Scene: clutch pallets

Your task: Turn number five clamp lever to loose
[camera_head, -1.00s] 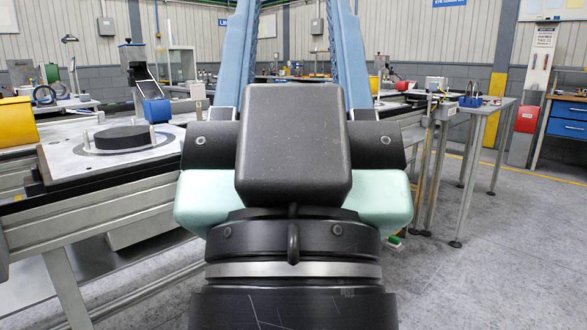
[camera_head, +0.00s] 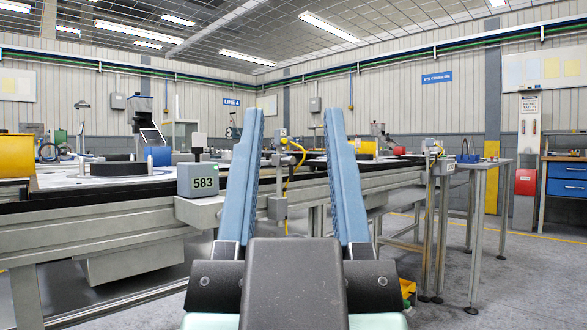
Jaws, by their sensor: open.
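My gripper (camera_head: 293,120) is in the middle of the view. Its two long blue fingers point away from me, spread apart, with nothing held between them. A pallet (camera_head: 60,182) with a black disc (camera_head: 118,168) lies on the conveyor at the left, seen almost edge-on. The number five clamp lever cannot be picked out; no lever with a readable five shows.
The conveyor frame (camera_head: 110,235) runs from the left to behind my gripper. A yellow bin (camera_head: 16,154) is at the far left. A grey post with a yellow cable (camera_head: 288,165) shows between the fingers. A side table (camera_head: 480,165) stands right.

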